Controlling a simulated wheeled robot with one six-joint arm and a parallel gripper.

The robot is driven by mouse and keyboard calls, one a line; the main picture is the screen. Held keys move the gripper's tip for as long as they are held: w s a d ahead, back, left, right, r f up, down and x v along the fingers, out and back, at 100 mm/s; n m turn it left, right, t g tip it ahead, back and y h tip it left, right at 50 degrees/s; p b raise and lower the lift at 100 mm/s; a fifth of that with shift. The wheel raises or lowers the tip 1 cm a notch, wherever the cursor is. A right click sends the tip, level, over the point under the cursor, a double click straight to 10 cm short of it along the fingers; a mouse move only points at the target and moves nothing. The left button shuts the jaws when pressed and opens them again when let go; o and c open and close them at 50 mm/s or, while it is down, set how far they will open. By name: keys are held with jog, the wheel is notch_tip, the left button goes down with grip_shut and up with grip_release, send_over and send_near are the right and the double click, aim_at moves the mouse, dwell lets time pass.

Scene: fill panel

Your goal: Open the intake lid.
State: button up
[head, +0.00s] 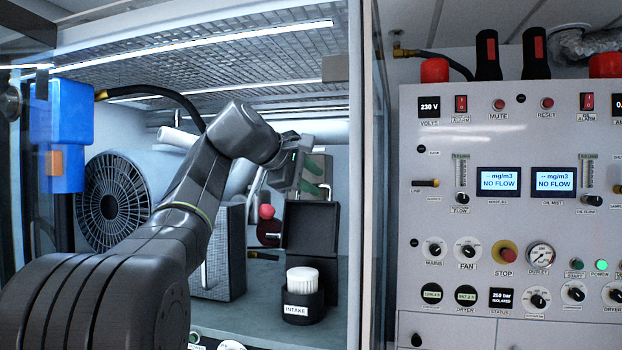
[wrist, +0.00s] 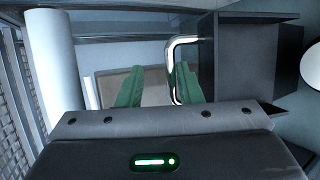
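The intake (head: 303,308) is a round black holder labelled INTAKE, with a white ribbed filter (head: 302,279) showing in its top. A dark square panel (head: 310,226) stands upright behind it; I cannot tell for sure whether this is the lid. My gripper (head: 311,176) is above and behind the intake, clear of the filter. In the wrist view its two green fingers (wrist: 158,82) are apart, with nothing clearly held. A bent chrome bar (wrist: 173,62) is close to the right finger; contact is unclear.
A dark box-like part (wrist: 245,62) is close on the right in the wrist view, and a pale vertical cylinder (wrist: 62,65) is on the left. A round fan grille (head: 112,203) and a grey finned block (head: 217,255) are left of the intake. The control panel (head: 510,130) is right.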

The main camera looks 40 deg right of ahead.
jog(key=shift+a+f, duration=0.1)
jog(key=shift+a, duration=0.25)
jog(key=v, duration=1.3)
jog(key=shift+s+b, duration=0.15)
jog(key=shift+b, duration=0.3)
jog(key=shift+d, duration=0.1)
jog(key=p+x, duration=0.1)
jog(key=x, duration=1.2)
jog(key=shift+d, duration=0.25)
jog(key=shift+a, duration=0.2)
